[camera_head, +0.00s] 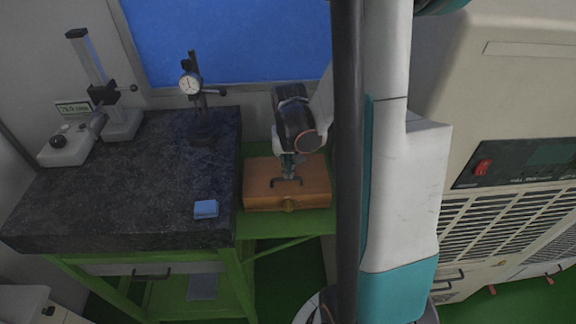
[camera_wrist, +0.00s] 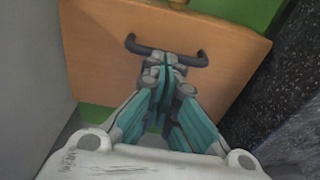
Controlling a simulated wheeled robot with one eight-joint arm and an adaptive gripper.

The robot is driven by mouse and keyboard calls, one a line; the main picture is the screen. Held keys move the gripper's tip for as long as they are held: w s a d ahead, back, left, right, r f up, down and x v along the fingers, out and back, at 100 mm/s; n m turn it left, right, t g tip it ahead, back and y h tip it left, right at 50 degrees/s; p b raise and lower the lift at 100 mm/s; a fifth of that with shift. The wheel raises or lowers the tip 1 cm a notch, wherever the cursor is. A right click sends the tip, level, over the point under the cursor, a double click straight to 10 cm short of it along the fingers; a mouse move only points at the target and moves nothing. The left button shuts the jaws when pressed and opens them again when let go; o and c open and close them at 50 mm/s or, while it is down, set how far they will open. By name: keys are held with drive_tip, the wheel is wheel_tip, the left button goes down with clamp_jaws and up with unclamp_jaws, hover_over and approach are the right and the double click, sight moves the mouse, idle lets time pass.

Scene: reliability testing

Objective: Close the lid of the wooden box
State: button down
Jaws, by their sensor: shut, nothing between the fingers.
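The wooden box (camera_head: 262,199) stands on a green shelf to the right of the dark stone slab. In the head view its lid looks down flat, with a dark handle (camera_head: 287,183) on top and a round latch (camera_head: 289,205) on the front. My gripper (camera_head: 289,178) is shut and empty, right at the handle. In the wrist view the closed fingers (camera_wrist: 166,68) point at the lid (camera_wrist: 110,55), beside the dark handle (camera_wrist: 190,59). I cannot tell whether the fingertips touch the lid. The far side of the box is partly hidden by my gripper.
The stone slab (camera_head: 110,190) on a green frame holds a dial gauge stand (camera_head: 192,85), a height gauge (camera_head: 92,65) and a small blue block (camera_head: 206,209). A large beige machine (camera_head: 500,120) stands at the right. Green shelf (camera_head: 285,223) is bare in front of the box.

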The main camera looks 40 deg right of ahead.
drive_tip(key=shift+s+a+f, duration=0.1)
drive_tip(key=shift+s+f, duration=0.15)
wheel_tip(320, 180, up, 12)
drive_tip(key=shift+s+a+r, duration=0.2)
drive_tip(key=shift+s, duration=0.05)
idle(0.5)
